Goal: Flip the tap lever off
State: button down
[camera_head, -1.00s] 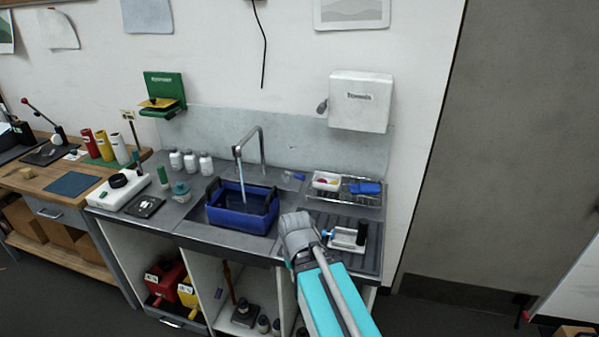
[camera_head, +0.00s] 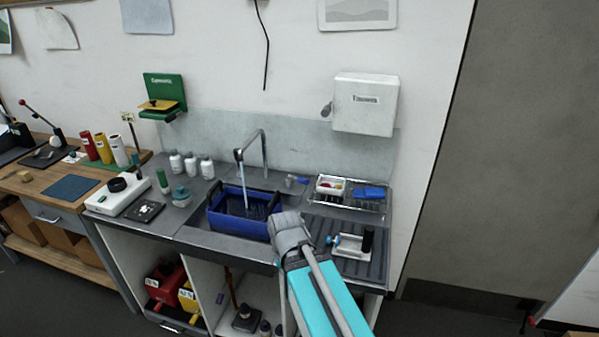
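The tap (camera_head: 264,150) is a grey gooseneck behind the sink, and a stream of water (camera_head: 243,185) runs from its spout. The water falls into a blue tub (camera_head: 240,226) standing in the sink. A small blue-ended piece (camera_head: 299,180), which looks like the tap lever, sits to the right of the tap's base; its exact position is too small to tell. My arm comes in from the lower right, and its grey joint (camera_head: 291,232) shows in front of the tub's right side. No gripper fingers can be made out. The joint is apart from the lever in the picture.
A wire rack (camera_head: 352,204) with a white tray and blue item stands right of the lever. A small clamp-like device (camera_head: 350,245) sits on the ribbed drainboard. White bottles (camera_head: 191,164) stand left of the tap. A white dispenser (camera_head: 364,103) hangs above.

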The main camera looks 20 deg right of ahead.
aim_at(301, 180)
jog(key=i, duration=0.85)
jog(key=z, duration=0.05)
